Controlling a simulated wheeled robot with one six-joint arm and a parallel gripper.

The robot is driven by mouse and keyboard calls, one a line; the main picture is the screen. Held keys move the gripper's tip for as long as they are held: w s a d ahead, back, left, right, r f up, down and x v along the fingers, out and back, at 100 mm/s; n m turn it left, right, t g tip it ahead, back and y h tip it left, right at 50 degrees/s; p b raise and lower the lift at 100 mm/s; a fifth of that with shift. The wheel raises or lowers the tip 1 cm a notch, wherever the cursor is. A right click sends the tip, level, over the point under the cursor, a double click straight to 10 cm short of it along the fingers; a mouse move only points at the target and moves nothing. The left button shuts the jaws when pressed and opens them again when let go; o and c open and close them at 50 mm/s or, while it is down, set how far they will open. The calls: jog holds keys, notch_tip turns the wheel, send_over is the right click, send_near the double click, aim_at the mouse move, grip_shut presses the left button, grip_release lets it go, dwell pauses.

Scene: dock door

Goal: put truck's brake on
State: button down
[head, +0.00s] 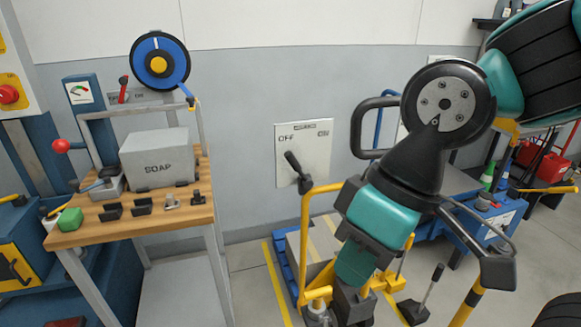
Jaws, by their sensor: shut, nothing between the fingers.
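A truck with a yellow tubular frame (306,235) stands low in the middle of the head view, mostly behind my arm. A small lever (432,287) with a black knob rises from a dark foot at its lower right; it leans up and to the right. I cannot tell for sure whether this is the brake. My gripper (353,281) points down over the truck's yellow and dark parts, left of that lever. It is shut and empty. Its tips are hard to make out against the truck, and I cannot tell whether they touch it.
A wall panel (319,150) marked OFF and ON has a black lever. At left, a wooden bench (140,222) holds a grey SOAP box (158,160) and small fixtures. A blue reel (160,62) hangs above. A blue cart, green cone (488,174) and red items stand at right.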

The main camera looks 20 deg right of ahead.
jog(key=w+d+f+n+t+h+b, duration=0.15)
jog(key=w+f+t+b, duration=0.25)
jog(key=w+f+b, duration=0.55)
jog(key=w+f+n+t+h+b, duration=0.15)
jog(key=w+t+h+b, duration=0.35)
jog(key=w, duration=0.9)
jog(key=w+f+n+t+b, duration=0.1)
jog(key=w+f+t+b, duration=0.1)
jog(key=w+f+b, duration=0.6)
jog(key=w+a+f+n+t+h+b, duration=0.2)
jog(key=w+a+n+t+h+b, duration=0.2)
jog(key=b, duration=1)
jog(key=w+n+t+h, duration=0.2)
jog(key=w+t+h, duration=0.1)
jog(key=h, duration=0.1)
jog(key=shift+w+a, duration=0.35)
jog(key=shift+a, duration=0.05)
jog(key=shift+w+r, duration=0.1)
